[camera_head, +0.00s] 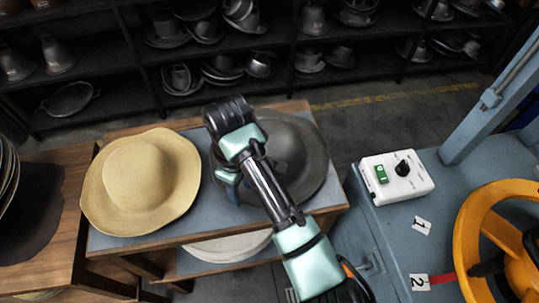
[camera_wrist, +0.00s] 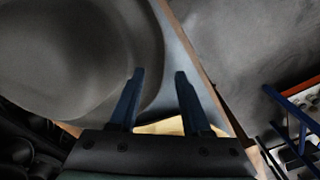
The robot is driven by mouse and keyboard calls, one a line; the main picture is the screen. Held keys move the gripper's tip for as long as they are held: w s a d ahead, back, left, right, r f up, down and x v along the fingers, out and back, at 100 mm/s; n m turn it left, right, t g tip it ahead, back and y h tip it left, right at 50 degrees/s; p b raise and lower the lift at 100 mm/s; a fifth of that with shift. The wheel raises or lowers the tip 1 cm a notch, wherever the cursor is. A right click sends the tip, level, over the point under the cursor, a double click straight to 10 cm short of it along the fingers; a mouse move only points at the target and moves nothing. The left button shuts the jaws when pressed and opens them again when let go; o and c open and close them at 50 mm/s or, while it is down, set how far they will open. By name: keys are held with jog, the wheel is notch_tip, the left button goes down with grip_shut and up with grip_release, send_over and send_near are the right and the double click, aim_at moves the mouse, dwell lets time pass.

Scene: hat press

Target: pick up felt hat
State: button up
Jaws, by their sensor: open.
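A dark grey hat (camera_head: 308,158) with a wide brim lies on the blue-grey top of a wooden stand, partly hidden behind my arm. A tan hat (camera_head: 140,185) with a wide brim lies to its left. My gripper (camera_head: 232,190) is over the left side of the grey hat, mostly hidden by my wrist. In the wrist view my gripper (camera_wrist: 159,75) is open and empty. The grey hat (camera_wrist: 75,55) fills the left there, and its brim edge passes between the two fingers. I cannot tell whether they touch it. A sliver of the tan hat (camera_wrist: 165,127) shows between them.
The stand's top (camera_head: 115,240) has a wooden edge, with a pale hat (camera_head: 225,247) on a lower level. A blue machine with a white switch box (camera_head: 397,177) and yellow wheel (camera_head: 480,235) stands at right. Shelves of metal forms (camera_head: 240,65) stand behind.

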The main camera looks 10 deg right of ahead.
aim_at(247, 205)
jog(key=f, duration=0.3)
jog(key=s+f, duration=0.1)
jog(key=shift+d+f, duration=0.25)
jog(key=shift+d, duration=0.05)
jog(key=shift+w+f, duration=0.1)
jog(key=shift+f, duration=0.25)
grip_shut()
dwell(0.9)
